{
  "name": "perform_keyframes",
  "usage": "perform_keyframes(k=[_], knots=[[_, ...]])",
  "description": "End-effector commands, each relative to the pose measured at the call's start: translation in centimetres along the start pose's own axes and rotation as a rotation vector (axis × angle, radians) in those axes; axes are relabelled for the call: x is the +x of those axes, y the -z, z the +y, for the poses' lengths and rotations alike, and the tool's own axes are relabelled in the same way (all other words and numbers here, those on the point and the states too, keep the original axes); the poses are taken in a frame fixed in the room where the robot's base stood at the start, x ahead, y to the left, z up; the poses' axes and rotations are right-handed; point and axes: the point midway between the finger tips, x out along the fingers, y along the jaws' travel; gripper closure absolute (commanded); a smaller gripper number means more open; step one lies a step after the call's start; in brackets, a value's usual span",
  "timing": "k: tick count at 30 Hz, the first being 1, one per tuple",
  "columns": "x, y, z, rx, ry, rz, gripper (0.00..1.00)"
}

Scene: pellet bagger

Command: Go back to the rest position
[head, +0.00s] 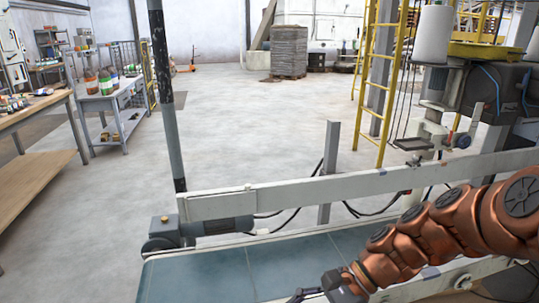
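My copper-coloured arm reaches in from the right edge, low over the conveyor belt (205,277). My gripper (305,295) is dark and cut off by the bottom edge of the head view. Only a small part of it shows, above the blue-grey belt. Its fingertips are hidden, so I cannot tell whether it is open or holds anything.
A pale guard rail (340,187) runs along the belt's far side, with a dark-and-grey post (168,100) at its left end. A sewing machine (440,130) and yellow ladder (380,80) stand at right. Benches (40,110) line the left. The middle floor is clear.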

Motion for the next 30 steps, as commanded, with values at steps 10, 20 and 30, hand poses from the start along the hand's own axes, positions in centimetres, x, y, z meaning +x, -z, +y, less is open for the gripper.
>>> perform_keyframes(k=[10,20,30], knots=[[-4.5,-6.5,6.4,-0.42,-0.297,0.247,0.32],[-11.1,-9.9,11.8,-0.744,-0.588,0.438,0.32],[-15.0,-10.9,14.4,-0.88,-0.74,0.517,0.32]])
